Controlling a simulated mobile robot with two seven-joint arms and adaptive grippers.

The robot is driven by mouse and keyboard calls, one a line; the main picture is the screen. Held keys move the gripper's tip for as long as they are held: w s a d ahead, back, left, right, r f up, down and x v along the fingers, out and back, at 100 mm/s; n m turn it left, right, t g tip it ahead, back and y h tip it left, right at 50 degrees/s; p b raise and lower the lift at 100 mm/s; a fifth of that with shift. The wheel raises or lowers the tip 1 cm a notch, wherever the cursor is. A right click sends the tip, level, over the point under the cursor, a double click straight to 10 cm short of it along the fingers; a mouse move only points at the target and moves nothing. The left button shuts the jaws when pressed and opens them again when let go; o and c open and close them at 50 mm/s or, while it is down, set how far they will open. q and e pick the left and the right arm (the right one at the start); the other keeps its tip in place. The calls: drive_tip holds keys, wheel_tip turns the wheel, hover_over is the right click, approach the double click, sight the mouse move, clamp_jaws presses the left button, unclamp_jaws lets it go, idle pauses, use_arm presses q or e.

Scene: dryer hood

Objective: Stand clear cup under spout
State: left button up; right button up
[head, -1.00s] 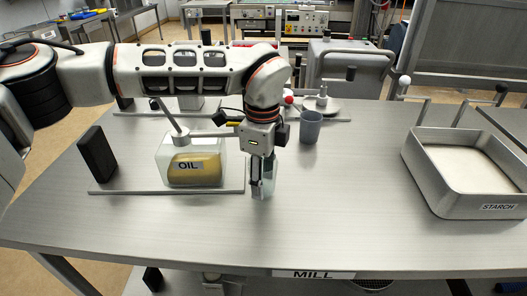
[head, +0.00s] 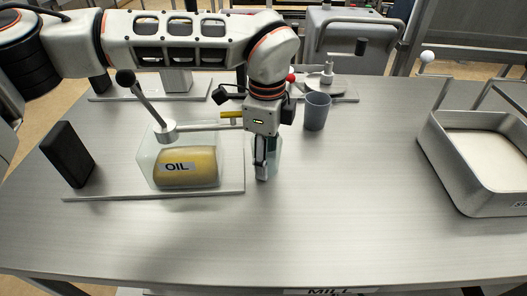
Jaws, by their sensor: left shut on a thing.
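The clear cup (head: 276,160) stands upright, or nearly so, at the middle of the table, just right of the oil unit's base plate. My left gripper (head: 262,172) points down and is shut on the cup, hiding part of it. I cannot tell whether the cup touches the table. The clear oil tank (head: 148,170), with yellow oil and an OIL label, stands to the left. A spout pipe (head: 205,127) with a yellow handle (head: 232,118) runs from it toward my gripper. The spout's end is hidden behind my gripper. My right gripper is not in view.
A grey cup (head: 317,111) stands behind and right of my gripper. A black block (head: 67,155) stands left of the tank. A metal starch tray (head: 452,172) is at the right. The table's front and centre right (head: 350,200) are clear.

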use_arm(q)
drive_tip(key=shift+s+r, duration=0.15)
drive_tip(key=shift+s, duration=0.05)
drive_tip(key=shift+d+f, duration=0.1)
drive_tip(key=shift+f, duration=0.1)
drive_tip(key=o, duration=1)
drive_tip(key=shift+o, duration=0.2)
drive_tip(key=shift+r, duration=0.1)
wheel_tip(320, 180, up, 12)
drive_tip(key=shift+r+p, duration=0.1)
drive_tip(key=shift+p, duration=0.4)
